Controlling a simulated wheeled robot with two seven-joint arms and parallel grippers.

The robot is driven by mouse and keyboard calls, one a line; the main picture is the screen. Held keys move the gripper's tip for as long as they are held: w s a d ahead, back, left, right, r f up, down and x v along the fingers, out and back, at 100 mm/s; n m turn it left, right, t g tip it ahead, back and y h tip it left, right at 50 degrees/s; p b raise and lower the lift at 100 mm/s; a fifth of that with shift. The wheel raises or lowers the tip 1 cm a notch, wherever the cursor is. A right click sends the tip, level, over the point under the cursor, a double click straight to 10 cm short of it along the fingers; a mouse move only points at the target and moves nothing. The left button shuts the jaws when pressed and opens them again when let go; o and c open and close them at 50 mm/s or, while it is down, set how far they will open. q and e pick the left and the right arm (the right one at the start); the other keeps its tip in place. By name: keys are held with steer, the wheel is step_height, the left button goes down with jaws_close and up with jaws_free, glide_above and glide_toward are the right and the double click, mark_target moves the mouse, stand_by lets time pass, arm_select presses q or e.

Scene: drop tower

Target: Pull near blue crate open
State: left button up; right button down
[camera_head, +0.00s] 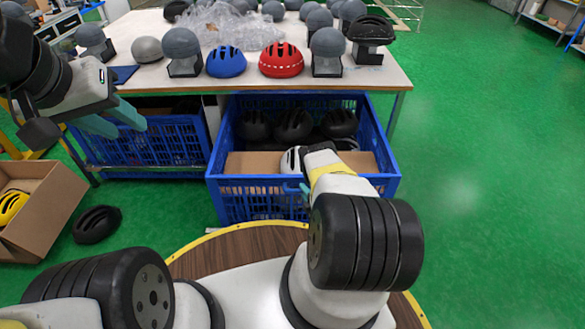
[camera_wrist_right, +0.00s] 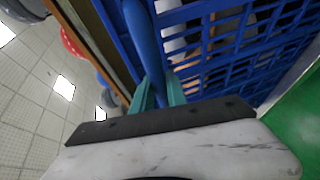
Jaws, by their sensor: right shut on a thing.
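The near blue crate (camera_head: 262,198) stands at the table's front, its near part out past the table edge and its back under the tabletop. It holds several black helmets (camera_head: 293,124), a white helmet and a piece of cardboard. My right gripper (camera_head: 303,187) is at the crate's front rim, partly hidden by my own arm. In the right wrist view its teal fingers (camera_wrist_right: 158,90) are closed on the blue bar of the crate's rim (camera_wrist_right: 143,40). My left gripper (camera_head: 115,119) hangs at the left above a second blue crate (camera_head: 150,143), its teal fingers apart and empty.
The table (camera_head: 300,75) carries a blue helmet (camera_head: 226,62), a red helmet (camera_head: 281,60), grey head forms and plastic wrap. A cardboard box (camera_head: 45,210) with a yellow helmet and a black helmet (camera_head: 96,224) lie on the floor at left. The green floor at right is clear.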

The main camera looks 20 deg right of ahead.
steer(key=c, duration=1.3)
jaws_free()
steer(key=v, duration=0.7)
steer(key=shift+s, duration=0.4)
